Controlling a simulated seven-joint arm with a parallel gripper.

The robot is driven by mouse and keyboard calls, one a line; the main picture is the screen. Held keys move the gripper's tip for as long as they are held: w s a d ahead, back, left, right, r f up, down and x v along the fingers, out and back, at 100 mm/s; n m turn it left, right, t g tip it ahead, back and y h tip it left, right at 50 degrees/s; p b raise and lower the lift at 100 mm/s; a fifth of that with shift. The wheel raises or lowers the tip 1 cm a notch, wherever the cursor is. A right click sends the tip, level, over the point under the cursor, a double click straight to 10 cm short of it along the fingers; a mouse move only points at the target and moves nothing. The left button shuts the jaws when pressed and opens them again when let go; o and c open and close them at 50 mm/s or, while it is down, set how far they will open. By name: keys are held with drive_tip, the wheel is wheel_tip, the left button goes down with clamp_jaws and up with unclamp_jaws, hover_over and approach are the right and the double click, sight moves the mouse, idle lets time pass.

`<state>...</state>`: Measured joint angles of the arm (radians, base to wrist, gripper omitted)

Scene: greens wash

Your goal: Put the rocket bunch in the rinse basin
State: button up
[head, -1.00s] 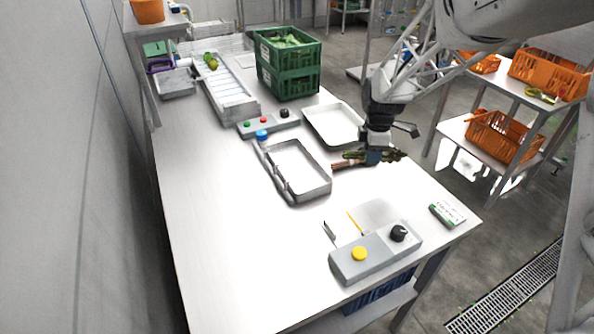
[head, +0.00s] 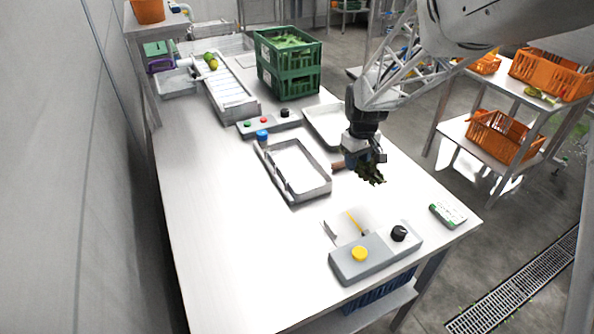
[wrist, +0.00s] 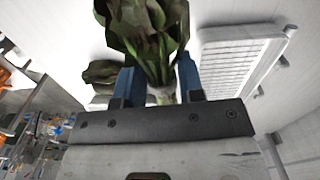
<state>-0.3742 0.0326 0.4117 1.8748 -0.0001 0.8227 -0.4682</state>
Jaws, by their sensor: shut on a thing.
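A dark green leafy bunch (head: 371,174), taken as the rocket bunch, hangs from my gripper (head: 364,157), which is shut on it. The wrist view shows the bunch (wrist: 147,28) with its pale stems between the two blue fingers of my gripper (wrist: 160,84). The rinse basin appears to be the shallow grey-rimmed basin (head: 327,192) beside a blue knob. My gripper is to the right of that basin, above the table, and the bunch is outside it.
A white tray (head: 318,118) stands behind my gripper. A brownish thing (head: 338,165) lies left of my gripper; a second leafy shape (wrist: 100,72) shows in the wrist view. A control box (head: 370,258) stands in front, green crates (head: 288,65) behind. The table's left front is clear.

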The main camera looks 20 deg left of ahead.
drive_tip(key=s+a+m, duration=0.2)
drive_tip(key=s+m, duration=0.1)
drive_tip(key=m, duration=0.7)
drive_tip(key=s+a+f+m, duration=0.1)
drive_tip(key=s+a+m, duration=0.2)
drive_tip(key=m, duration=0.8)
drive_tip(key=s+a+f+m, duration=0.1)
drive_tip(key=s+m, duration=0.4)
drive_tip(key=m, duration=0.6)
drive_tip(key=shift+a+f, duration=0.1)
drive_tip(key=shift+a, duration=0.8)
drive_tip(key=m, duration=0.1)
drive_tip(key=s+m, duration=0.1)
drive_tip(key=m, duration=0.2)
drive_tip(key=shift+s+a+f+m, duration=0.15)
drive_tip(key=shift+s+a+m, duration=0.15)
drive_tip(key=shift+a, duration=0.1)
drive_tip(key=shift+w+a, duration=0.1)
drive_tip(key=shift+w, duration=0.05)
hover_over(299, 174)
drive_tip(key=shift+f, duration=0.7)
